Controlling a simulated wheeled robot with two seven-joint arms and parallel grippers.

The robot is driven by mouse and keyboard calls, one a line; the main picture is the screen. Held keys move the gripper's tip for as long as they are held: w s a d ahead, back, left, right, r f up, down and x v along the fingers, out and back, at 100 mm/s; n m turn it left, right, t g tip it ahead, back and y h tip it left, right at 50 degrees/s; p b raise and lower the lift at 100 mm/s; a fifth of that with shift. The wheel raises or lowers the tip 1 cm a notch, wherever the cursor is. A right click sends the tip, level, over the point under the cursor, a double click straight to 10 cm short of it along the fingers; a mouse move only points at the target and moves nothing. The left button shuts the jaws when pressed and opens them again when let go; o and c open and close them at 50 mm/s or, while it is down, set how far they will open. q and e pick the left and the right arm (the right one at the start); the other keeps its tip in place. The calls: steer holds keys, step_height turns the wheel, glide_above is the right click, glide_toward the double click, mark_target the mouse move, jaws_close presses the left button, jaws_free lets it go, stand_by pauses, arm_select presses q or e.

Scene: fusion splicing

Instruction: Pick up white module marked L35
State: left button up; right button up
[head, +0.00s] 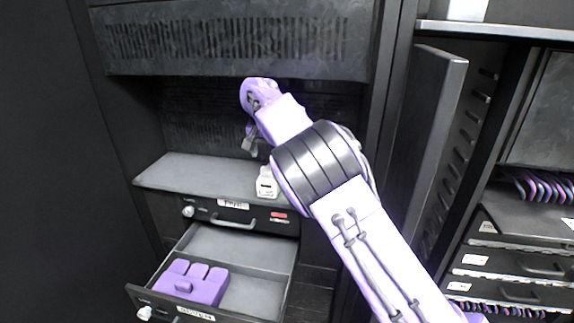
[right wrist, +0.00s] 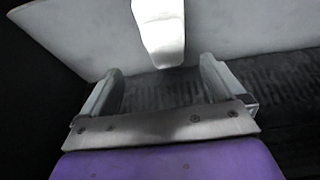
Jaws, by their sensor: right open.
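A white module (head: 265,187) stands on the grey shelf (head: 190,171) inside the cabinet, close to the shelf's front edge, partly hidden by my right arm. Dark marking shows on its front, too small to read. My right gripper (head: 250,143) is above the shelf, just behind and above the module. In the right wrist view the fingers of this gripper (right wrist: 161,68) are spread apart with nothing gripped. The white module (right wrist: 158,28) shows there beyond the fingertips, roughly centred between them. My left gripper is not in view.
Below the shelf, an open drawer (head: 262,297) holds a purple block (head: 190,283) and has bare floor beside it. A closed drawer front with a handle (head: 233,222) sits above it. A dark door panel (head: 430,130) stands to the right, beside a rack with purple cables (head: 540,187).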

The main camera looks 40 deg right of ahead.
mark_target(267, 186)
steer(key=x, duration=0.4)
steer(key=shift+w+a+f+p, duration=0.2)
steer(key=shift+a+f+p, duration=0.05)
steer(key=shift+f+p, duration=0.1)
steer(key=p+x, duration=0.2)
steer(key=x, duration=0.2)
steer(key=shift+f+p, duration=0.35)
steer(key=shift+f, duration=0.05)
steer(key=shift+w+d+f, duration=0.1)
steer(key=shift+w+f, duration=0.1)
steer(key=shift+f, duration=0.2)
steer(key=c, duration=1)
steer(key=shift+r, duration=0.1)
steer(key=shift+c, duration=1)
